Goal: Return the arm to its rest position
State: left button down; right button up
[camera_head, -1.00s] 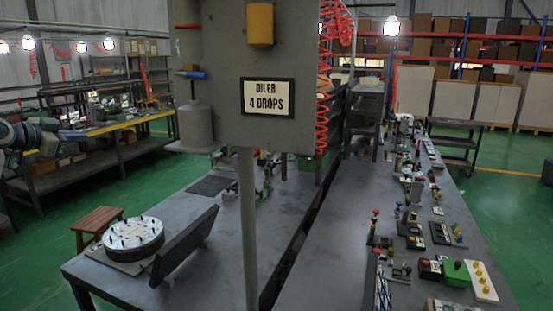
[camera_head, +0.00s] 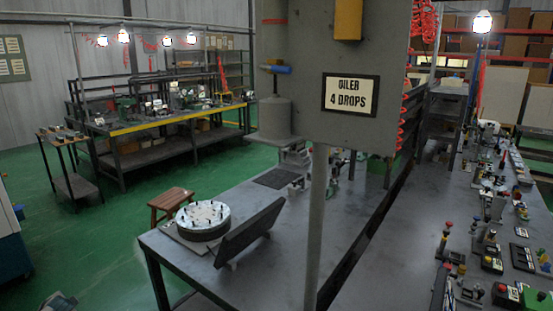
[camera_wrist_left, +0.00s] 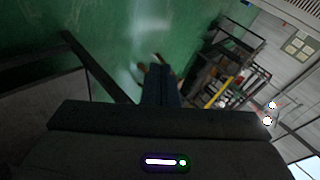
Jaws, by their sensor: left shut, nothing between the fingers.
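My left gripper (camera_wrist_left: 155,66) shows in the left wrist view as a dark blue shape reaching away over the green floor; its fingers are together with nothing between them. In the head view only a small piece that looks like my left arm shows at the bottom left edge, and its fingers cannot be made out there. My right gripper is in neither view.
A grey workbench (camera_head: 215,262) carries a round white-topped turntable (camera_head: 203,214) and a tilted dark panel (camera_head: 250,235). An oiler sign (camera_head: 350,95) hangs on a grey post-mounted box. A wooden stool (camera_head: 170,203) stands beside the bench. Green floor (camera_head: 95,228) lies open at left.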

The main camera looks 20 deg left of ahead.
pick_arm(q)
jog(key=s+a+f+m+g, duration=0.1)
jog(key=s+a+f, duration=0.15)
jog(key=s, duration=0.85)
jog(key=s+a+f+m+g, duration=0.15)
jog(key=s+f, duration=0.25)
jog(key=s, duration=0.7)
jog(key=s+d+f+n+h, duration=0.1)
jog(key=s+d+f+h, duration=0.15)
jog(key=d+f, duration=1.1)
jog(key=s+d+f+n+h, duration=0.1)
jog(key=s+d+f, duration=0.3)
jog(key=d+f, duration=0.95)
jog(key=s+d+f+h, duration=0.1)
jog(key=d+f, duration=0.2)
jog(key=d, duration=1)
jog(key=s+d+f+n+h+b, duration=0.1)
jog(key=d+f, duration=0.3)
jog(key=d, duration=0.8)
jog(key=s+d+f+h+b, duration=0.1)
jog(key=d+f+h, duration=0.1)
jog(key=d, duration=1.1)
jog(key=shift+s+d+f+g+h, duration=0.15)
jog(key=shift+d+f+g+h, duration=0.25)
jog(key=shift+f, duration=0.3)
jog(key=shift+a+n, duration=0.1)
jog(key=shift+n, duration=0.15)
